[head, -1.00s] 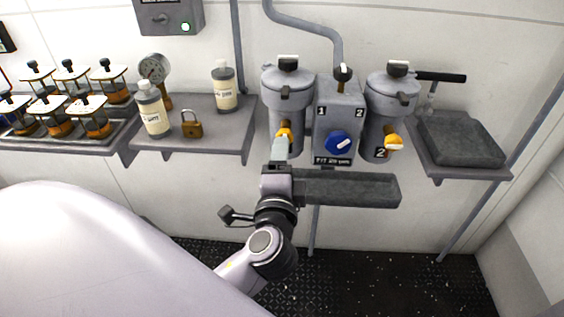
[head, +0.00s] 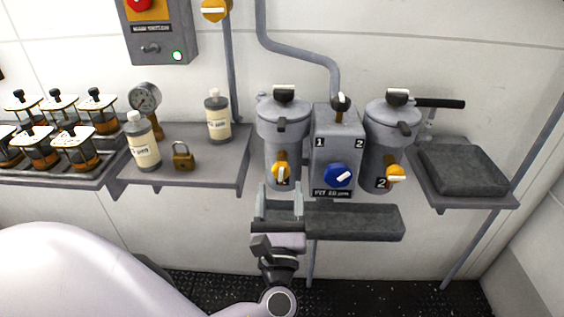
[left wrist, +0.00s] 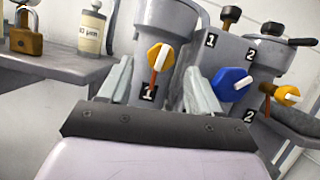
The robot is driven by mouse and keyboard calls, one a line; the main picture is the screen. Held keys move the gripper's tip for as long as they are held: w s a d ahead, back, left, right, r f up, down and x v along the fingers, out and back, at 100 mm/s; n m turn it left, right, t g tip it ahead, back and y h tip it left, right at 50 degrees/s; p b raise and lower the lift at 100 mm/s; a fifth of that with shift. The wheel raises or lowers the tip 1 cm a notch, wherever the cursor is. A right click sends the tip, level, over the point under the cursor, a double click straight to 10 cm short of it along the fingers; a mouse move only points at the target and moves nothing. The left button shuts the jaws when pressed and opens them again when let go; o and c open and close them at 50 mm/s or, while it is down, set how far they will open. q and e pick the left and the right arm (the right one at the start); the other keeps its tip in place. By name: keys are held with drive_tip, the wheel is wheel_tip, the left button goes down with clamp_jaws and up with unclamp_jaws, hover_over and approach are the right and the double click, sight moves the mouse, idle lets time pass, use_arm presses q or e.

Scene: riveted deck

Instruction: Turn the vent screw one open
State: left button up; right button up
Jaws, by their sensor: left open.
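Canister one (head: 283,140) is a grey pot on the wall. A black knob with a white top (head: 284,92) is on its lid, and a yellow knob with a white bar (head: 281,170) is low on its front. I cannot tell from any label which is the vent screw. My left gripper (head: 279,193) is open and empty, just below and in front of the yellow knob. In the left wrist view, the yellow knob (left wrist: 158,57) shows between the spread fingers (left wrist: 158,85), above the label 1. The lid is cut off there. My right gripper is not in view.
A box with a blue selector (head: 338,176) stands between canister one and canister two (head: 384,137). A grey trough (head: 355,220) runs below them. A shelf (head: 220,170) at left holds bottles, a gauge and a padlock (head: 183,156).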

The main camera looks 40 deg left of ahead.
sight(282, 177)
use_arm(q)
drive_tip(key=shift+w+a+r, duration=0.1)
drive_tip(key=shift+w+r, duration=0.05)
drive_tip(key=shift+w, duration=0.05)
drive_tip(key=p+x, duration=0.1)
drive_tip(key=x, duration=0.5)
drive_tip(key=shift+w+a, duration=0.1)
drive_tip(key=shift+w, duration=0.1)
drive_tip(key=c, duration=1)
drive_tip(key=shift+n+b, duration=0.35)
drive_tip(key=shift+n, duration=0.05)
drive_tip(key=shift+n+g+y, duration=0.4)
drive_tip(key=shift+n, duration=0.2)
